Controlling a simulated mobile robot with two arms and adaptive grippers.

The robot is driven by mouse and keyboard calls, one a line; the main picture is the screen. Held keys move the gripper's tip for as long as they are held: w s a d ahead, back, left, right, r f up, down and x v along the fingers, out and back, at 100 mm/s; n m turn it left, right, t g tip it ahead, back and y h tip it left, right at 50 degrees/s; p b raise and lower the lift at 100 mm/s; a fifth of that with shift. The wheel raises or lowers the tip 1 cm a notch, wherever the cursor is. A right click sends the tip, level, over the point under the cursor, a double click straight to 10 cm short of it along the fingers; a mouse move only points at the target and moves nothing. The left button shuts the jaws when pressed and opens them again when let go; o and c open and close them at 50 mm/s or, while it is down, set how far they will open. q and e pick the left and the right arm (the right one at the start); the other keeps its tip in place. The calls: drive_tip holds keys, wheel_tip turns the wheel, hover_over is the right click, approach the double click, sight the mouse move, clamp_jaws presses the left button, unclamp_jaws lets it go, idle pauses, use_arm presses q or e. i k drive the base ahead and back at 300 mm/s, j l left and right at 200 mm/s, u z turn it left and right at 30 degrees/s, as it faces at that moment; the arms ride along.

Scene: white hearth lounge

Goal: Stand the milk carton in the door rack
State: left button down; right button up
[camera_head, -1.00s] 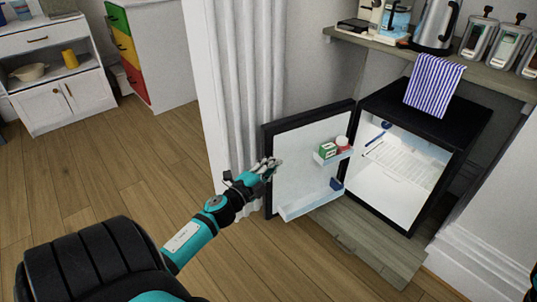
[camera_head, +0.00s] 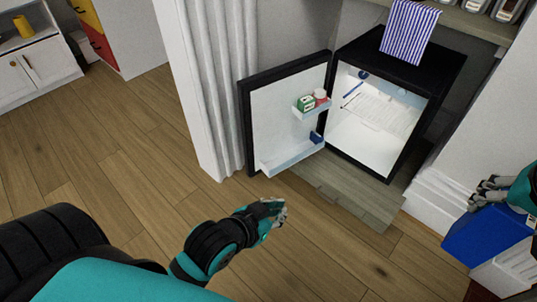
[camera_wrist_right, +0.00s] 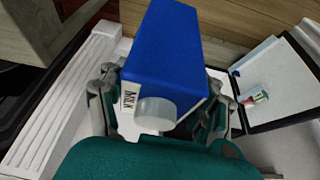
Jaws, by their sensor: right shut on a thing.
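The blue and white milk carton (camera_head: 487,240) is at the right edge of the head view, held in my right gripper (camera_head: 484,194). In the right wrist view the carton (camera_wrist_right: 165,45) shows a blue side, a white cap and part of a MILK label, between the two fingers. The open fridge door (camera_head: 285,108) carries a lower door rack (camera_head: 290,158) with a small dark blue item at its right end. An upper rack (camera_head: 312,109) holds a green and a red-and-white item. The carton is well right of the door. My left gripper (camera_head: 274,211) is empty below the door; its finger opening is unclear.
A white curtain (camera_head: 215,80) hangs left of the door. The wood floor in front is clear.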

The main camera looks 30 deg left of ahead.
sight(272, 167)
drive_tip(key=u, duration=0.4)
drive_tip(key=i+l+u, duration=0.1)
drive_tip(key=u, duration=0.7)
drive_tip(key=l+u, duration=0.15)
drive_tip(key=u, duration=0.3)
drive_tip(key=i+l+u, duration=0.1)
drive_tip(key=u, duration=0.3)
drive_tip(key=l+u, duration=0.45)
drive_tip(key=l, duration=0.25)
drive_tip(key=k+l+u, duration=0.1)
drive_tip(key=l+u, duration=0.35)
drive_tip(key=l, duration=0.55)
drive_tip(key=k+l, duration=0.1)
drive_tip(key=l, duration=0.2)
